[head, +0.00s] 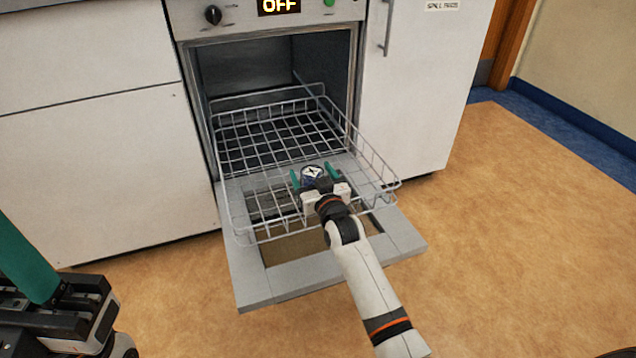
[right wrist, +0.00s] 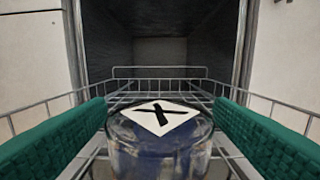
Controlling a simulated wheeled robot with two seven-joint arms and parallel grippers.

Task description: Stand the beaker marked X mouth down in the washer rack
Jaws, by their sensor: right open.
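The beaker marked X (head: 313,172) stands in the front part of the wire washer rack (head: 272,142). Its X label lies on the flat face turned up, so it looks mouth down and upright. It also shows in the right wrist view (right wrist: 160,150), clear glass with a bluish tint. My right gripper (head: 315,178) is open, with one green finger on each side of the beaker. The beaker's lower edge is hidden. Part of my left gripper (head: 28,262) shows at the lower left, with one green finger in view; its opening cannot be seen.
The rack is pulled out over the lowered washer door (head: 405,235). Its back part is empty. The washer panel (head: 250,15) reads OFF. White cabinets (head: 90,160) stand on both sides. The floor at the right is clear.

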